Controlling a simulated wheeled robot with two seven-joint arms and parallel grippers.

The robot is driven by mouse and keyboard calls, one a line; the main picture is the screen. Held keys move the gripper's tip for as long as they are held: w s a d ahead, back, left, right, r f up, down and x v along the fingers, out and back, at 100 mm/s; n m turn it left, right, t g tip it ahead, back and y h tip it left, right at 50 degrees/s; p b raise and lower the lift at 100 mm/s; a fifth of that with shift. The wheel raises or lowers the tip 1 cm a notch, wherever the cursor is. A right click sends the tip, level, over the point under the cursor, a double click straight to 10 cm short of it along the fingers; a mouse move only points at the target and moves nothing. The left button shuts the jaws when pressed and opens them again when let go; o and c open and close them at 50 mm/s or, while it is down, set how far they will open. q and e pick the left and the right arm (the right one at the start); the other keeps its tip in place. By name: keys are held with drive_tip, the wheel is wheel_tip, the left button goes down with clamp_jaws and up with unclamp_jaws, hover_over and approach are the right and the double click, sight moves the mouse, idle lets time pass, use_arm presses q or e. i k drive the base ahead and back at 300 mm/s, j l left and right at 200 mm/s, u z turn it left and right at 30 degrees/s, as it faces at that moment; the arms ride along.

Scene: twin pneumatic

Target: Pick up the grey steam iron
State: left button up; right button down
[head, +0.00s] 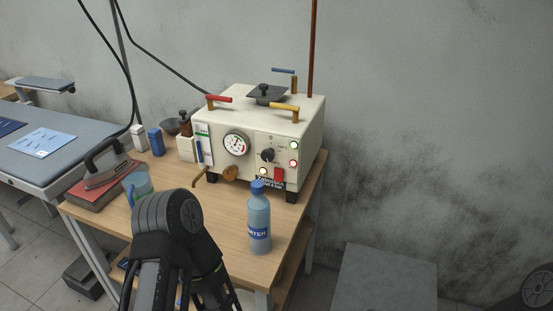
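The grey steam iron (101,174) stands at the left end of the wooden table, with its dark handle up. It rests on a reddish-brown block or pad (93,196). A dark arm of mine rises at the bottom centre-left, in front of the table, and its bulky joint is to the right of the iron and nearer to me. No gripper fingers show clearly on it. Only a small part of my other arm shows at the bottom right corner. Neither gripper can be seen, and nothing of mine touches the iron.
A blue-green mug (139,183) stands just right of the iron. A water bottle (259,222) is at the table's front. A cream boiler box (258,139) with gauge and levers fills the back. An ironing board (60,160) is at left. Bare wood (222,208) lies mid-table.

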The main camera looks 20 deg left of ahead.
sight(105, 171)
drive_tip(key=u, duration=1.7)
drive_tip(key=i+j+z, duration=0.1)
drive_tip(key=j+z, duration=0.15)
drive_tip(key=z, duration=0.25)
drive_tip(key=j+z, duration=0.25)
drive_tip(key=z, duration=0.25)
drive_tip(key=j+z, duration=0.25)
drive_tip(key=z, duration=0.25)
drive_tip(key=j+z, duration=0.1)
drive_tip(key=j, duration=0.35)
drive_tip(key=k+j+z, duration=0.1)
drive_tip(key=j, duration=0.35)
drive_tip(key=k+j, duration=0.1)
drive_tip(key=j, duration=0.35)
drive_tip(key=k+j+z, duration=0.15)
drive_tip(key=j, duration=0.3)
drive_tip(key=i+j, duration=0.1)
drive_tip(key=i, duration=0.1)
